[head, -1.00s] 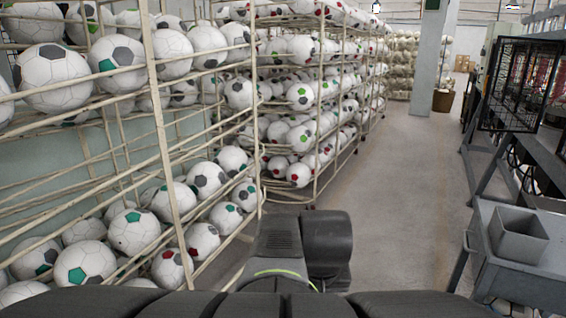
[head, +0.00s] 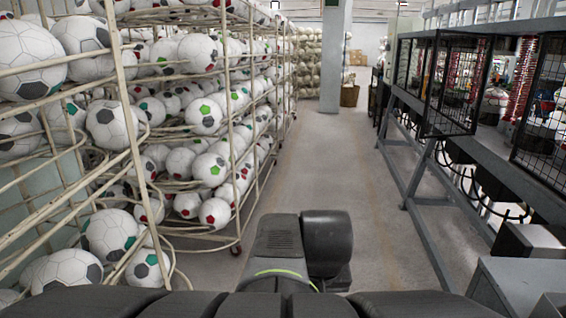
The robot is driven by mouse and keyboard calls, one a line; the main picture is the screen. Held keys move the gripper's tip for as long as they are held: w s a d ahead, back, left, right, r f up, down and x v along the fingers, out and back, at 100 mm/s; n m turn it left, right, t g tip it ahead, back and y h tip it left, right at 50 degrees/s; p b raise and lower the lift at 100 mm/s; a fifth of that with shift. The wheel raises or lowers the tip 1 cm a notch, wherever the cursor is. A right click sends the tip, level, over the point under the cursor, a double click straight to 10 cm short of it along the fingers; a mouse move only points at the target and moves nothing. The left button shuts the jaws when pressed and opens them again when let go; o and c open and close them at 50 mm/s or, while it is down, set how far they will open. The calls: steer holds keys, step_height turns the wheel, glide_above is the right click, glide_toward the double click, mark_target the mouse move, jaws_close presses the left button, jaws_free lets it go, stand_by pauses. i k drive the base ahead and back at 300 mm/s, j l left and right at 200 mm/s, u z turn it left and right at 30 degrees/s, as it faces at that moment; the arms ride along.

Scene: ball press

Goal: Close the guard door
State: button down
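The guard door (head: 452,88) is a black-framed wire mesh panel on the press line at the right. It stands open, swung out from the machine front toward the aisle. To its right is an open bay, where part of a ball and red coiled hoses (head: 520,78) show. Another mesh panel (head: 548,125) is at the right edge. My arm's folded link shows at the bottom middle, well short of the door. My gripper is not in view.
Racks full of soccer balls (head: 205,115) line the left side. A clear grey aisle (head: 325,160) runs ahead to a pillar (head: 335,60) and a brown bin (head: 349,95). A grey bench frame (head: 425,215) and metal boxes (head: 520,280) border the right.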

mark_target(494, 37)
steer(key=i+l, duration=0.15)
steer(key=i, duration=0.7)
steer(key=i+l+z, duration=0.1)
steer(key=i, duration=0.7)
steer(key=l, duration=0.1)
